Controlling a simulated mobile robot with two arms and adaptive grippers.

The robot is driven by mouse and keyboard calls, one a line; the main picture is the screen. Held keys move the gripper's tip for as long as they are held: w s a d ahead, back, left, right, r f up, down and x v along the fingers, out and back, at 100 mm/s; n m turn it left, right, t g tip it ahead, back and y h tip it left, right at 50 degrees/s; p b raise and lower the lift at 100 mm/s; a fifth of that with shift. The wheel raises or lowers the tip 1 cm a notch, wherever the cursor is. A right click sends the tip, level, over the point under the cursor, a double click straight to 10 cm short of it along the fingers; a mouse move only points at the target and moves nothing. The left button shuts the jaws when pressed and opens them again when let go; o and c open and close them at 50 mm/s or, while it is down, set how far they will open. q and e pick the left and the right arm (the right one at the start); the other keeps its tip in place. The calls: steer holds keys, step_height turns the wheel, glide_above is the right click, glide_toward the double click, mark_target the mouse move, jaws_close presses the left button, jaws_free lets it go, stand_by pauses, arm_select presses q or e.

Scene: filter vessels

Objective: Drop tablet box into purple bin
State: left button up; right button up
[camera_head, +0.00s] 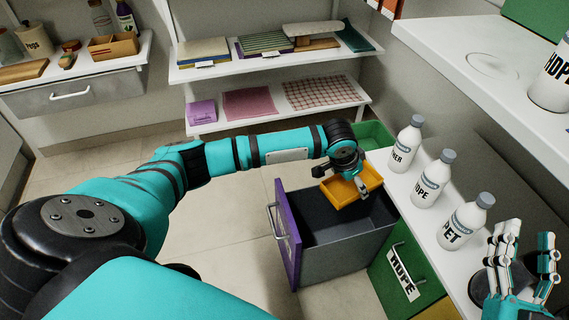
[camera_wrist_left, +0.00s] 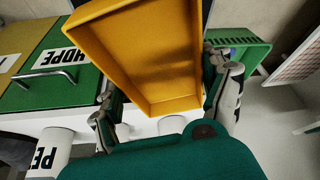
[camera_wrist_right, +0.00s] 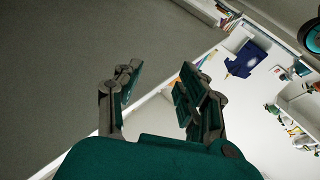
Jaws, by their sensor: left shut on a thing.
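A yellow open box (camera_head: 338,190), which I take to be the tablet box, hangs over the pulled-out purple bin. My left gripper (camera_head: 354,182) is shut on it and holds it above the bin's opening. In the left wrist view the yellow box (camera_wrist_left: 165,60) fills the space between the fingers, and the inside that shows is empty. The purple bin (camera_head: 287,238) is a drawer with a purple front, a silver handle and a dark inside that looks empty. My right gripper (camera_head: 520,265) is apart from it at the lower right; its fingers are spread and empty in the right wrist view (camera_wrist_right: 160,88).
White bottles (camera_head: 433,178) stand along the white counter (camera_head: 403,190) right of the bin. A green bin with an HDPE label (camera_head: 405,272) is beside the purple one; another green bin (camera_head: 372,134) is behind. Shelves (camera_head: 270,100) stand at the back. Floor at left is clear.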

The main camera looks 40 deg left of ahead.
arm_select(q)
steer(key=shift+f+b, duration=0.5)
steer(key=shift+b, duration=0.15)
arm_select(e)
steer(key=s+r+t+y, duration=0.1)
steer(key=s+r+t, duration=0.3)
steer(key=r, duration=0.1)
steer(key=shift+r+t+y, duration=0.3)
steer(key=shift+r, duration=0.1)
steer(key=shift+d, duration=0.1)
arm_select(q)
steer(key=o, duration=1.1)
steer(key=v, duration=1.2)
steer(key=shift+s, duration=0.1)
steer(key=shift+f, duration=0.1)
